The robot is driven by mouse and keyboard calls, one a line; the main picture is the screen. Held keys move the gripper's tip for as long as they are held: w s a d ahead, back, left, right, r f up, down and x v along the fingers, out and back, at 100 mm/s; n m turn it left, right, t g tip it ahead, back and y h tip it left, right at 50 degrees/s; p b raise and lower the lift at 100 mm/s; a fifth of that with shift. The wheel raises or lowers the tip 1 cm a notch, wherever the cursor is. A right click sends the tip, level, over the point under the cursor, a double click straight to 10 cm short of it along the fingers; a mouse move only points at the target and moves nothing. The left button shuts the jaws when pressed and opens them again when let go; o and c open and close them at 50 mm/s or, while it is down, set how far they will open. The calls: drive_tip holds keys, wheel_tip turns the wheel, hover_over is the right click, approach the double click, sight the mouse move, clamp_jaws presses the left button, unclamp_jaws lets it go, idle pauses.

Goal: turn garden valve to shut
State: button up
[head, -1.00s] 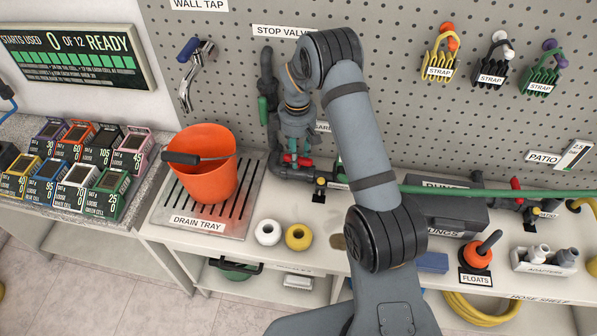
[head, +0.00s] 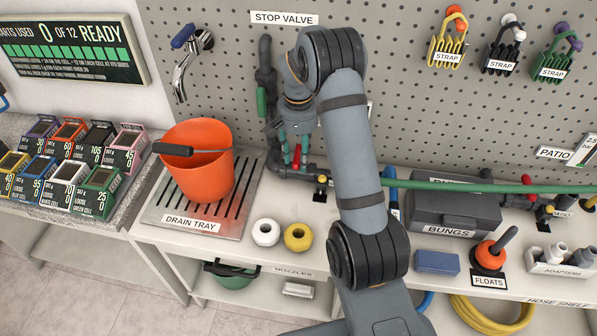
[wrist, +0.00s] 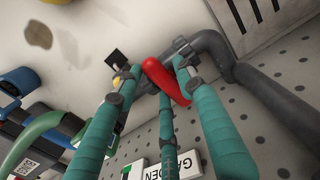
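The garden valve has a red lever handle (head: 297,156) on a dark grey pipe low on the pegboard. In the wrist view the red handle (wrist: 163,80) appears to lie across the pipe (wrist: 210,45). My gripper (head: 293,148) reaches down at the valve, with its teal fingers around the handle. In the wrist view my gripper (wrist: 153,74) has its fingers spread, with the handle between them; a gap shows on the left, and contact on the right is unclear. The GARDEN label (wrist: 187,165) is partly hidden by a finger.
An orange bucket (head: 197,165) stands on the drain tray (head: 172,211) left of the valve. White (head: 265,232) and yellow (head: 298,237) rings lie in front. A grey bungs box (head: 450,212) and green hose (head: 480,187) are at right. A green-handled stop valve (head: 261,101) is just left of my gripper.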

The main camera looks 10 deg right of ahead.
drive_tip(key=shift+w+a+r, duration=0.2)
drive_tip(key=shift+w+r, duration=0.1)
drive_tip(key=shift+w, duration=0.1)
drive_tip(key=shift+r+p, duration=0.5)
wheel_tip(320, 180, up, 4)
drive_tip(key=p, duration=0.3)
drive_tip(key=shift+a+r, duration=0.15)
drive_tip(key=shift+r+p, duration=0.3)
drive_tip(key=shift+p, duration=0.2)
drive_tip(key=shift+d, duration=0.3)
drive_tip(key=shift+s+f, duration=0.1)
wheel_tip(320, 180, up, 12)
